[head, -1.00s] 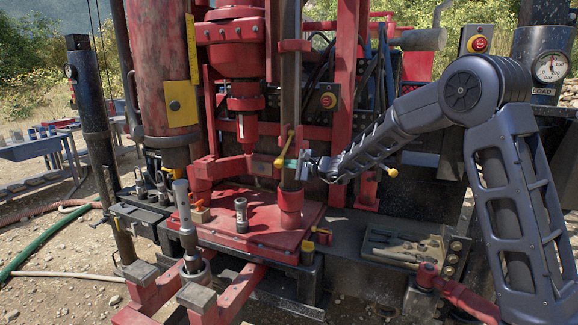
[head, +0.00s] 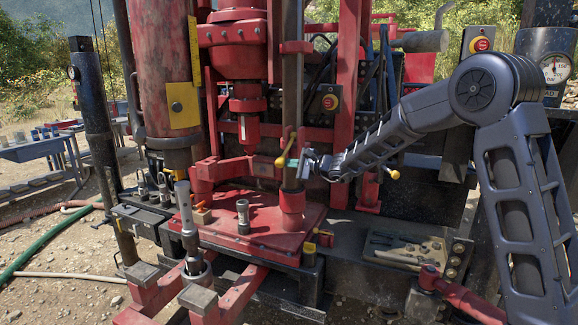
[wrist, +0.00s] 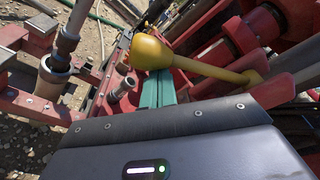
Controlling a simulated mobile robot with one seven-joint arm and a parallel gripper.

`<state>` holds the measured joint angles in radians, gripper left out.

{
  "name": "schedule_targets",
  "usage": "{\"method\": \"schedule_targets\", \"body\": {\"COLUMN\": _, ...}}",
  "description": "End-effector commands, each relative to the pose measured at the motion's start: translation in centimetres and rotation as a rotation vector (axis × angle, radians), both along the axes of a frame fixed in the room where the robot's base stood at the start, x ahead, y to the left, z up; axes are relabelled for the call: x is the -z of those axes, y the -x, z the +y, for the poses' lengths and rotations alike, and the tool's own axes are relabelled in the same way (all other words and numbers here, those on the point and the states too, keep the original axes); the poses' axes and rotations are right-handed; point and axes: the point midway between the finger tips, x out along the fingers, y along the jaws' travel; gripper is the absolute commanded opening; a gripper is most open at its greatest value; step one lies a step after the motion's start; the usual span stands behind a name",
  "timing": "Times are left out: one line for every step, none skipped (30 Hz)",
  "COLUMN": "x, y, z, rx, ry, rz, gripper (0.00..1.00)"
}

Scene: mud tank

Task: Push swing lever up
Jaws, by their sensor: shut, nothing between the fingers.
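The swing lever is a yellow rod with a round knob (head: 280,162), beside the steel column in the middle of the head view. It slants, with the knob at its lower end. In the wrist view the knob (wrist: 150,53) is large at upper centre, and its rod runs right to a pivot. My gripper (head: 292,163) is shut and empty, with its green fingers right by the knob. In the wrist view the fingers (wrist: 155,88) lie just below the knob in the picture. I cannot tell whether they touch it.
A second yellow-tipped handle (head: 392,174) is right of my gripper. A red drill head (head: 243,95) and red base plate (head: 262,222) are left and below. A tool tray (head: 405,248) lies at lower right.

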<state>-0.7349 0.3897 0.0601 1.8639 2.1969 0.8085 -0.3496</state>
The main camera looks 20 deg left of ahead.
Motion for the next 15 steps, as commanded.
{"method": "schedule_targets", "body": {"x": -0.4, "y": 0.3, "z": 0.1, "rx": -0.003, "ry": -0.004, "rz": 0.015, "gripper": 0.00}}
{"method": "schedule_targets", "body": {"x": -0.5, "y": 0.4, "z": 0.1, "rx": -0.003, "ry": -0.003, "rz": 0.026, "gripper": 0.00}}
{"method": "schedule_targets", "body": {"x": -0.8, "y": 0.5, "z": 0.1, "rx": -0.002, "ry": -0.004, "rz": 0.045, "gripper": 0.00}}
{"method": "schedule_targets", "body": {"x": -1.0, "y": 0.6, "z": 0.1, "rx": -0.003, "ry": -0.004, "rz": 0.062, "gripper": 0.00}}
{"method": "schedule_targets", "body": {"x": -1.2, "y": 0.7, "z": 0.1, "rx": -0.003, "ry": -0.004, "rz": 0.078, "gripper": 0.00}}
{"method": "schedule_targets", "body": {"x": -1.5, "y": 0.9, "z": 0.1, "rx": -0.003, "ry": -0.003, "rz": 0.103, "gripper": 0.00}}
{"method": "schedule_targets", "body": {"x": -1.8, "y": 1.0, "z": 0.1, "rx": -0.003, "ry": -0.004, "rz": 0.126, "gripper": 0.00}}
{"method": "schedule_targets", "body": {"x": -2.1, "y": 1.2, "z": 0.1, "rx": -0.003, "ry": -0.006, "rz": 0.149, "gripper": 0.00}}
{"method": "schedule_targets", "body": {"x": -2.6, "y": 1.3, "z": 0.0, "rx": -0.003, "ry": -0.005, "rz": 0.182, "gripper": 0.00}}
{"method": "schedule_targets", "body": {"x": -2.9, "y": 1.5, "z": 0.1, "rx": -0.003, "ry": -0.005, "rz": 0.210, "gripper": 0.00}}
{"method": "schedule_targets", "body": {"x": -3.2, "y": 1.6, "z": 0.1, "rx": -0.003, "ry": -0.004, "rz": 0.237, "gripper": 0.00}}
{"method": "schedule_targets", "body": {"x": -3.6, "y": 1.7, "z": 0.0, "rx": -0.003, "ry": -0.005, "rz": 0.274, "gripper": 0.00}}
{"method": "schedule_targets", "body": {"x": -4.0, "y": 1.9, "z": 0.1, "rx": -0.003, "ry": -0.004, "rz": 0.300, "gripper": 0.00}}
{"method": "schedule_targets", "body": {"x": -4.3, "y": 2.0, "z": 0.1, "rx": -0.002, "ry": -0.004, "rz": 0.327, "gripper": 0.00}}
{"method": "schedule_targets", "body": {"x": -4.8, "y": 2.0, "z": 0.0, "rx": -0.002, "ry": -0.003, "rz": 0.360, "gripper": 0.00}}
